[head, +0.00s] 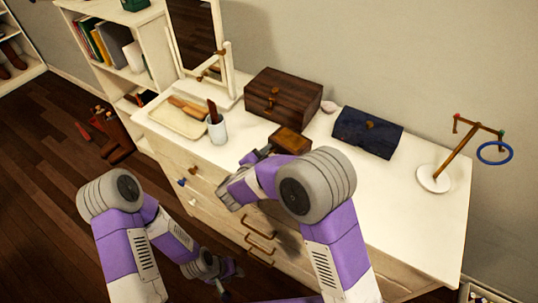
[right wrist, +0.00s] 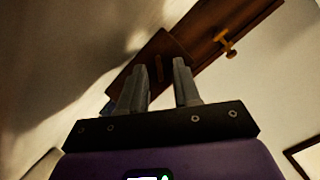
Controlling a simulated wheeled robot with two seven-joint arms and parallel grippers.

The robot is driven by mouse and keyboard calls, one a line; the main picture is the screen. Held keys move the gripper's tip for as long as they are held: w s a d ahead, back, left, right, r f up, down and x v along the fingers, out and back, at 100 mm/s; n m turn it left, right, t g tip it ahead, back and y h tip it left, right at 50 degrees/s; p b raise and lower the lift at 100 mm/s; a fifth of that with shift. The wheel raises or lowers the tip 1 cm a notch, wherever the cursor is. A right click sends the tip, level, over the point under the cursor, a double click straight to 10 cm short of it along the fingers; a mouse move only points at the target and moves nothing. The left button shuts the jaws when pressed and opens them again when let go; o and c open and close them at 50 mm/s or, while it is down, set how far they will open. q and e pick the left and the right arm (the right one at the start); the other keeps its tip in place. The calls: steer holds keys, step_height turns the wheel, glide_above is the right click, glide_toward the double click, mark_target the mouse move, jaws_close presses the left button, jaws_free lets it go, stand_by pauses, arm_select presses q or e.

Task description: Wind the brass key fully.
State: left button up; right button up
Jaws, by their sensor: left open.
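A small brown wooden box (head: 291,140) sits on the white dresser top in front of the dark chest. My right gripper (head: 262,156) is close to its left front side. In the right wrist view, the right gripper (right wrist: 159,84) has its two fingers apart, with the brown box (right wrist: 172,48) beyond them. A thin lighter strip shows on the box between the fingertips; I cannot tell whether it is the brass key. My left gripper (head: 230,270) is low in front of the dresser drawers, open and away from the box.
The dark wooden chest (head: 283,95) with a brass clasp stands behind. A navy pouch (head: 367,133) and a brass stand with a blue ring (head: 494,152) are at right. A cup (head: 217,130), tray (head: 166,119) and mirror (head: 195,35) are at left. The dresser's front right is clear.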

steer(key=shift+c, duration=0.5)
jaws_close()
steer(key=shift+f+m+b, duration=0.2)
steer(key=shift+m+b, duration=0.1)
steer(key=shift+b, duration=0.5)
steer(key=shift+r+t, duration=0.1)
steer(key=shift+t, duration=0.2)
steer(key=shift+o, duration=0.5)
jaws_free()
